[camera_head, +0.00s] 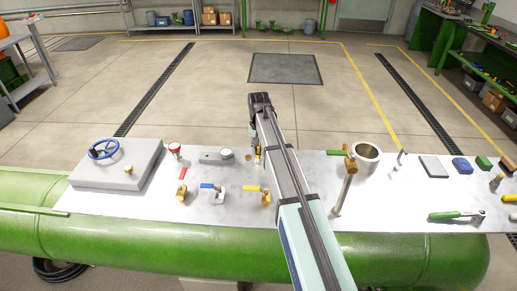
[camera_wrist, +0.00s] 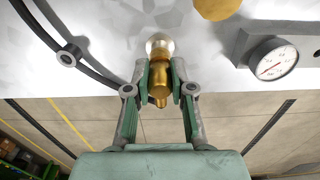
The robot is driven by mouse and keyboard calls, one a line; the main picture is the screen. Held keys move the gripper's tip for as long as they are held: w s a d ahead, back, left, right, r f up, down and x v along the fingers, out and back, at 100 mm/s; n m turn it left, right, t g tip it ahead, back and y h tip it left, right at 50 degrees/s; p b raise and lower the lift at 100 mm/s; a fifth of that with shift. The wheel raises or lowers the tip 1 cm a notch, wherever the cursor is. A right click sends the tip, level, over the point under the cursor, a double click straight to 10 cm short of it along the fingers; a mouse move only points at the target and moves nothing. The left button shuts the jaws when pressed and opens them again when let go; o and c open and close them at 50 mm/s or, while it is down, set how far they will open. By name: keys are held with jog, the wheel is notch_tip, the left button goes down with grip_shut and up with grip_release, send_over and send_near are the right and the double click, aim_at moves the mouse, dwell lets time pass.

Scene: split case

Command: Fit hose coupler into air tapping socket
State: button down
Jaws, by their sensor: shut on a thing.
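My gripper (camera_wrist: 161,82) is shut on a brass hose coupler (camera_wrist: 160,77), with one green-padded finger on each side of it. Just beyond the coupler's far end is a pale round fitting (camera_wrist: 160,43) on the metal plate, which looks like the air tapping socket. The two line up in the wrist view. I cannot tell whether the coupler touches it or is inside it. In the head view my arm covers most of the gripper and the socket area.
A dial gauge (camera_wrist: 272,58) stands right of the coupler, and a brass disc (camera_wrist: 218,8) lies beyond. A dark curved strip (camera_wrist: 98,73) runs close to my left finger. In the head view, yellow-handled (camera_head: 253,188) and blue-handled (camera_head: 210,187) valves stand left of my arm; a metal cup (camera_head: 366,155) stands right.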

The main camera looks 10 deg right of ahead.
dwell(0.4)
jog(key=c, duration=0.9)
grip_release()
notch_tip(320, 180, up, 12)
